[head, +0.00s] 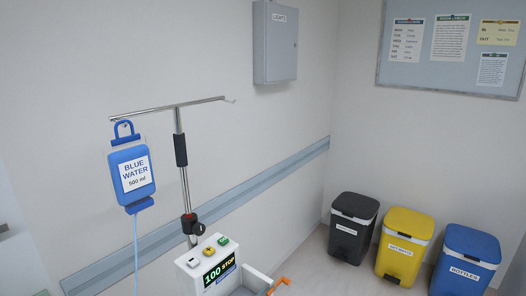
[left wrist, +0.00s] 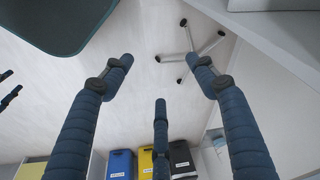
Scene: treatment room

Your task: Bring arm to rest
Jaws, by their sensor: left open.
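My left gripper (left wrist: 159,76) shows in the left wrist view. Its dark blue ribbed fingers are spread apart, with nothing between them. Neither gripper can be made out in the head view. The left wrist view looks past the fingers toward the pale floor and the bins.
A blue bag labelled BLUE WATER (head: 131,174) hangs from a metal stand (head: 183,160) with a box reading 100 STOP (head: 217,267). Black (head: 353,228), yellow (head: 403,246) and blue (head: 464,262) bins stand at right. A grey cabinet (head: 275,43) is on the wall.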

